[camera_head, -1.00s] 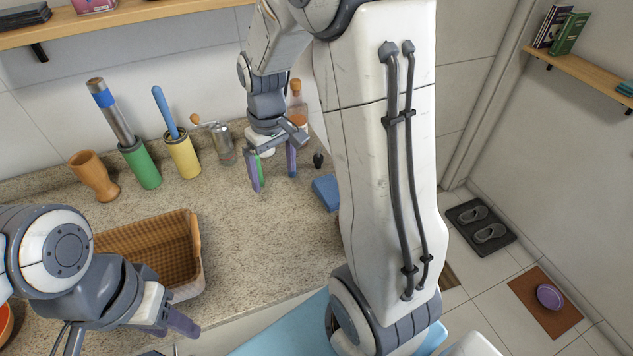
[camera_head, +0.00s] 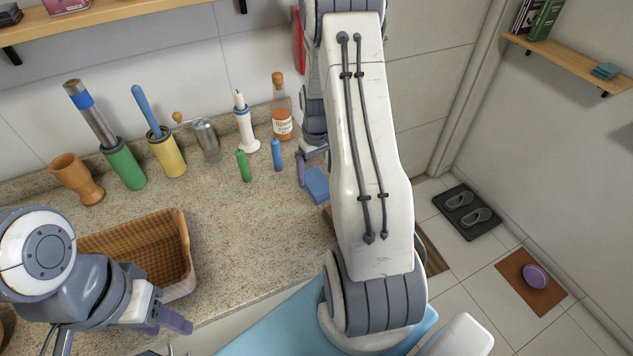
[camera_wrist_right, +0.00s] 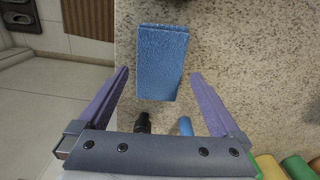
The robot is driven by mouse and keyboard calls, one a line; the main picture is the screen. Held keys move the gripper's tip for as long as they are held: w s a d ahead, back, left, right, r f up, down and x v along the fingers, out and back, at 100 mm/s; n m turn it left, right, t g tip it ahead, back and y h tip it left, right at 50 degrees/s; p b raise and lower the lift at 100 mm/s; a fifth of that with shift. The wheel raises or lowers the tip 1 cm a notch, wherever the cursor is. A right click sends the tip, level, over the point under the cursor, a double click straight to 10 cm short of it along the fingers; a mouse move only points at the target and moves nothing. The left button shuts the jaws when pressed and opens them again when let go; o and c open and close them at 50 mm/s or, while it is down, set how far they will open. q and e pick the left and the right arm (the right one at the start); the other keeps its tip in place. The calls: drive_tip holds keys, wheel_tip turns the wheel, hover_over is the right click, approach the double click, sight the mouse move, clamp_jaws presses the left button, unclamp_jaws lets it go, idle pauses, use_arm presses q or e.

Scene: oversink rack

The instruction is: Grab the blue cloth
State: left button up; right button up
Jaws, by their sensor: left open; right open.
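The blue cloth (camera_head: 317,184) is a folded block lying on the speckled counter, partly hidden by my right arm in the head view. In the right wrist view the cloth (camera_wrist_right: 163,62) shows whole, ahead of and between the fingers. My right gripper (camera_wrist_right: 163,85) is open and empty, with one purple finger on each side of the cloth's line. Contact with the cloth cannot be seen. In the head view only one finger of it (camera_head: 301,170) shows clearly, just left of the cloth. My left gripper (camera_head: 160,318) is open and empty in front of the basket.
A bottle (camera_head: 282,112) and a candle holder (camera_head: 245,130) stand behind. A wicker basket (camera_head: 185,255) is at left. The counter's middle is clear.

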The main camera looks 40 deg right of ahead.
sight(316, 184)
drive_tip(key=shift+f, duration=1.45)
drive_tip(key=c, duration=1.2)
drive_tip(key=shift+o, duration=0.2)
drive_tip(key=shift+r, duration=0.15)
